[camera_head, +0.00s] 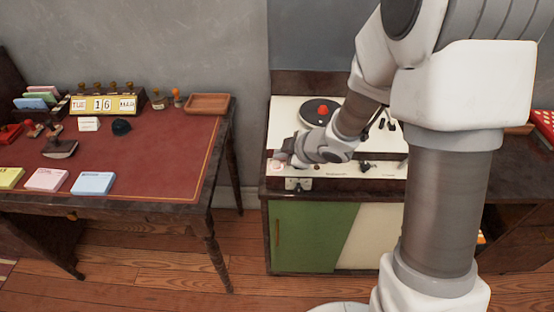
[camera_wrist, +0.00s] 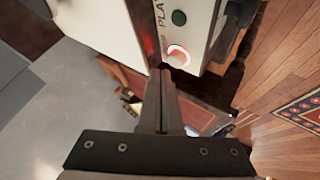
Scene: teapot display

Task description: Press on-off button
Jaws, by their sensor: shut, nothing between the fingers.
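The record player (camera_head: 385,171) is a cream unit on a cabinet, with a dark disc (camera_head: 318,111) and a red centre. A pale round button with a reddish rim (camera_head: 277,165) sits at its front left corner. In the wrist view a round white button with a red ring (camera_wrist: 178,57) lies on the cream front panel, beside a dark green button (camera_wrist: 179,17) and partly visible lettering. My gripper (camera_head: 280,156) is at that front left corner, close to the pale button. In the wrist view its fingers (camera_wrist: 160,76) are together and empty, beside the ringed button; contact cannot be told.
A desk (camera_head: 150,155) with a red top stands to the left, holding note pads, stamps, a calendar block and a wooden tray (camera_head: 208,104). A green-doored cabinet (camera_head: 305,236) supports the player. My arm covers much of its right side. Wooden floor lies open in front.

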